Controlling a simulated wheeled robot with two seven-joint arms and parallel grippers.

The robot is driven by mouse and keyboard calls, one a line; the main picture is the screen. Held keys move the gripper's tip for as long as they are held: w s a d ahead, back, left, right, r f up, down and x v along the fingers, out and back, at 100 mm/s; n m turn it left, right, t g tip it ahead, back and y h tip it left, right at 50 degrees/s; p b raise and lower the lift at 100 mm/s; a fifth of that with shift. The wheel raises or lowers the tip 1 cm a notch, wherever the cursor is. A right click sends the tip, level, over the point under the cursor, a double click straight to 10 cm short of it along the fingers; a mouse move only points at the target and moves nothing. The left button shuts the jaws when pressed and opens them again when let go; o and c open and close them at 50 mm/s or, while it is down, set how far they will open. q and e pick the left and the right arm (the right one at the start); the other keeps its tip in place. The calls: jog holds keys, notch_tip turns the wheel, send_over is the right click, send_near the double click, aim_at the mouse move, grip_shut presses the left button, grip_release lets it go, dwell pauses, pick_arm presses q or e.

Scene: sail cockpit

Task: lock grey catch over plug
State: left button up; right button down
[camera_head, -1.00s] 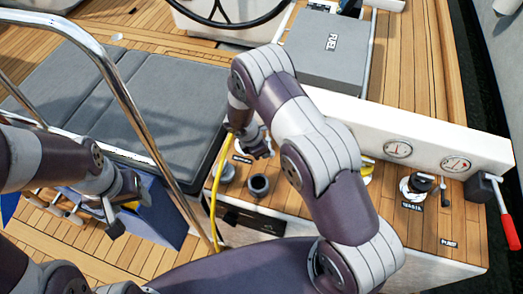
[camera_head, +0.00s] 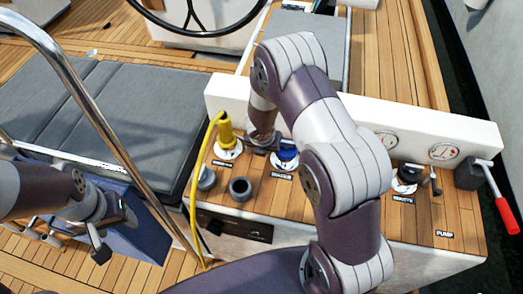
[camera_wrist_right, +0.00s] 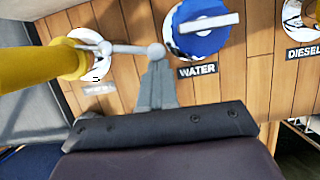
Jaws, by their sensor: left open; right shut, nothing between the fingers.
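The yellow plug (camera_head: 226,131) with its yellow cable stands in a white-based inlet at the left end of the wooden console; it also shows at left in the right wrist view (camera_wrist_right: 32,68). A pale grey catch (camera_wrist_right: 130,49), a thin bar with rounded ends, reaches from the plug's base toward my right fingertips. My right gripper (camera_wrist_right: 157,80) is shut and empty, its tips close to the catch's near end; contact is unclear. In the head view my right gripper (camera_head: 262,143) is just right of the plug, partly hidden by my arm. My left gripper (camera_head: 112,230) is open and empty at lower left.
A blue water cap (camera_head: 287,154) sits right of my right gripper. A waste fitting (camera_head: 407,176) and red-handled pump lever (camera_head: 503,210) are at right. A steel rail (camera_head: 90,115) crosses near my left arm.

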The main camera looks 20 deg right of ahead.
jog(key=shift+w+a+p, duration=0.5)
jog(key=shift+w+p, duration=0.2)
jog(key=shift+p, duration=0.1)
